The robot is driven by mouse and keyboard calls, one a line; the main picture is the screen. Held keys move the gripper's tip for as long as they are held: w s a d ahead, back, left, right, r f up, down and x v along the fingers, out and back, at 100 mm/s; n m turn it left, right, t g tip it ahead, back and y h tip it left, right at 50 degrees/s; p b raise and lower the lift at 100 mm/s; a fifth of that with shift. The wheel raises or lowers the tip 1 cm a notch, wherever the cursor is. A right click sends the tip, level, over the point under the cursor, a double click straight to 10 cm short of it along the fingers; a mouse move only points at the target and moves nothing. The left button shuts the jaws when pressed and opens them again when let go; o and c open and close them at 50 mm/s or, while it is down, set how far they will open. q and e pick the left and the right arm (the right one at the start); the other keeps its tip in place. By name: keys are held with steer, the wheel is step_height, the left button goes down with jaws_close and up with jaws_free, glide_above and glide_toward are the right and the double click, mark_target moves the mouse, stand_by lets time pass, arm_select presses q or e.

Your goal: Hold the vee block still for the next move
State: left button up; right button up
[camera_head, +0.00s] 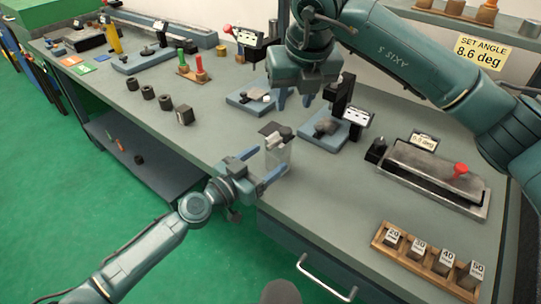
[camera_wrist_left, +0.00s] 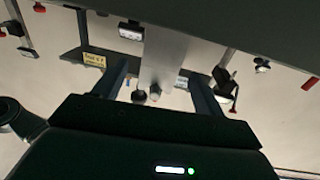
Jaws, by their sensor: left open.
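The vee block appears to be the pale grey block (camera_head: 279,157) at the table's front edge, with a dark piece (camera_head: 272,129) at its top. My left gripper (camera_head: 262,166) is open, with one blue finger on each side of the block. In the left wrist view the pale block (camera_wrist_left: 163,55) stands between the two spread fingers (camera_wrist_left: 158,90), with gaps visible on both sides. My right gripper (camera_head: 296,101) points down above the table behind the block. Its two blue fingers are apart and nothing shows between them.
Two blue-grey fixtures (camera_head: 251,97) (camera_head: 326,132) stand behind the block. A grey tray (camera_head: 437,178) with a red knob lies to the right. A wooden rack (camera_head: 425,262) of numbered blocks sits front right. The table front between block and rack is clear.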

arm_select(q)
steer(key=shift+x, duration=1.3)
steer(key=shift+c, duration=0.2)
steer(key=c, duration=1.2)
steer(key=o, duration=0.6)
steer(key=c, duration=0.5)
steer(key=shift+f, duration=0.25)
